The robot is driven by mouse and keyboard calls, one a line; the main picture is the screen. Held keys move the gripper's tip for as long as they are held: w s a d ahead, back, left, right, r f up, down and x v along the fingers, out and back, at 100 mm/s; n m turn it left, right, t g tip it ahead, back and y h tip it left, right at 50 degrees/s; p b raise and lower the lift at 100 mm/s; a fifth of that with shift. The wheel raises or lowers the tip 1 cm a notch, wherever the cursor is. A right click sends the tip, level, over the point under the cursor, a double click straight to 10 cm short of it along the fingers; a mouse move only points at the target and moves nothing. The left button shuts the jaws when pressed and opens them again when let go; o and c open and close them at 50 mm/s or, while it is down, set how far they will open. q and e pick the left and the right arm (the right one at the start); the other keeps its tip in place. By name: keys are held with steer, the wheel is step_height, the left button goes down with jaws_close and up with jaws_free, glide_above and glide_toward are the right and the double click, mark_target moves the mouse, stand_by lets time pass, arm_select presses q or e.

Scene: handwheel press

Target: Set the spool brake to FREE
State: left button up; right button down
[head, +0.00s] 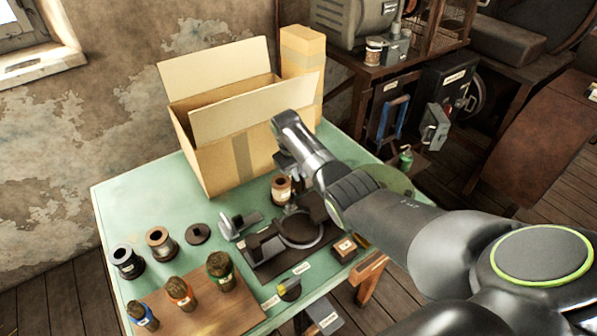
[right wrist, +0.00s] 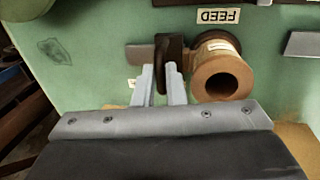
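My right gripper (right wrist: 160,75) points down at the table beside a copper-coloured spool (right wrist: 222,75), which sits just to its right in the right wrist view. Its two fingers stand close together, one on each side of a dark brown upright part (right wrist: 170,48), likely the brake lever. The part fills the narrow gap between them. In the head view the spool (head: 281,188) shows below the right forearm, and the fingertips are hidden there. A label (right wrist: 131,84) by the left finger is partly covered and unreadable. No brake wording reads clearly. My left gripper is out of view.
An open cardboard box (head: 225,150) stands behind the work area. A dark press fixture (head: 300,228) lies in front of the gripper. A FEED label (right wrist: 218,16) lies beyond the spool.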

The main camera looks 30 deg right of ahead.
steer(key=d, duration=0.1)
steer(key=d+b, duration=0.1)
steer(key=d, duration=0.2)
steer(key=shift+w+d+b, duration=0.2)
steer(key=shift+w+b, duration=0.15)
steer(key=shift+d, duration=0.3)
steer(key=shift+a+r, duration=0.1)
steer(key=shift+r, duration=0.05)
steer(key=c, duration=1.8)
jaws_free()
steer(key=shift+o, duration=0.2)
